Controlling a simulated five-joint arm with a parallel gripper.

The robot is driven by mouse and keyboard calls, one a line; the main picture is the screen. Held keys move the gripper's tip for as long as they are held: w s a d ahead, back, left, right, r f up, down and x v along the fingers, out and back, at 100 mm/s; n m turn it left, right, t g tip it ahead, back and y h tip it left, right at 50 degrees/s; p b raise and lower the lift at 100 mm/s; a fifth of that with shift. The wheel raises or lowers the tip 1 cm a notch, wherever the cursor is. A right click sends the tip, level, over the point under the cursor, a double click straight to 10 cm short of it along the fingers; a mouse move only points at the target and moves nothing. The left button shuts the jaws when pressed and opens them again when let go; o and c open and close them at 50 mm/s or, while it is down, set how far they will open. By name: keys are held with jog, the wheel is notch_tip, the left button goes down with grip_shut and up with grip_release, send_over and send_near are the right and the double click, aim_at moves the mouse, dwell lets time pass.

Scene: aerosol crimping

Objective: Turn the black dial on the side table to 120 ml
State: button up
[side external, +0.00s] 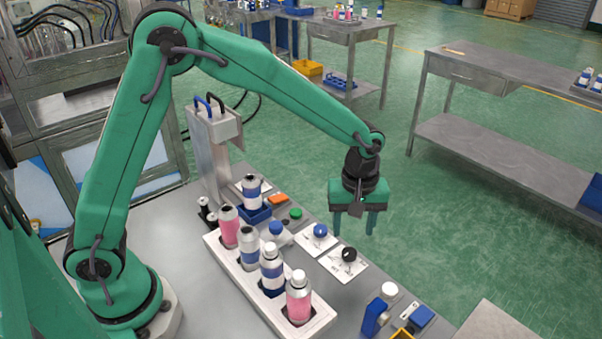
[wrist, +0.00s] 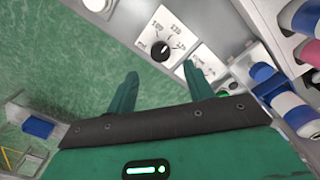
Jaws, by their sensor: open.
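The black dial (side external: 348,254) sits on a white plate (side external: 335,265) at the right edge of the side table, beside the bottle tray. The wrist view also shows the dial (wrist: 160,50), with numbers printed around it on the plate. The numbers are small and tilted, and I cannot tell which one the dial points to. My gripper (side external: 354,228) is open and empty, fingers pointing down, above the table's edge near the dial and apart from it. In the wrist view the two fingertips (wrist: 160,71) lie either side of the dial in the picture.
A blue dial (side external: 320,230) on its own plate stands just behind the black one. A white tray (side external: 245,284) holds several bottles to the left. A green button (side external: 295,213), a white-capped item (side external: 389,290) and blue blocks (side external: 421,316) are near. Open floor lies right.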

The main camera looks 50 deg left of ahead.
aim_at(350, 252)
jog(key=shift+f, duration=3.55)
jog(key=c, duration=1)
